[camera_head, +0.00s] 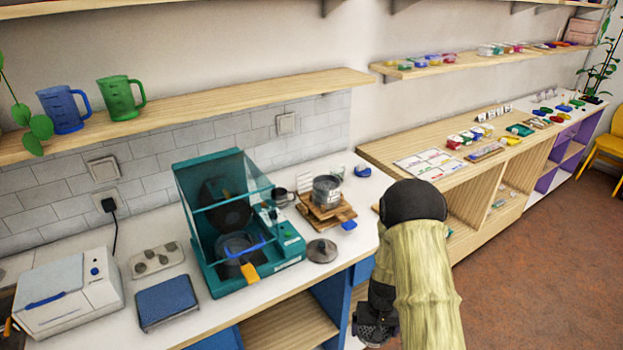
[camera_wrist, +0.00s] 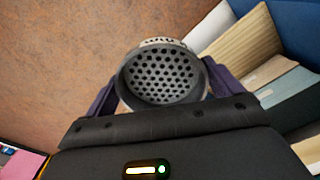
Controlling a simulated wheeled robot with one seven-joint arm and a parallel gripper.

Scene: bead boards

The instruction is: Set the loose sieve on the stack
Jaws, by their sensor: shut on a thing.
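My gripper (camera_wrist: 160,84) is shut on the loose sieve (camera_wrist: 163,72), a round grey cup with a perforated face. Its two dark purple fingers press on opposite sides of the rim. In the head view my gripper (camera_head: 375,326) hangs low in front of the counter, over the floor side, and the sieve is hard to make out there. A grey round stack (camera_head: 327,190) stands upright on wooden boards on the counter, up and left of my gripper. A flat grey round lid (camera_head: 321,250) with a knob lies on the counter nearer to me.
A teal machine (camera_head: 235,230) with a clear shield and a round pan stands left of the boards (camera_head: 325,215). A white box (camera_head: 70,293) and a blue pad (camera_head: 166,301) are farther left. Open wooden shelving (camera_head: 290,325) lies under the counter.

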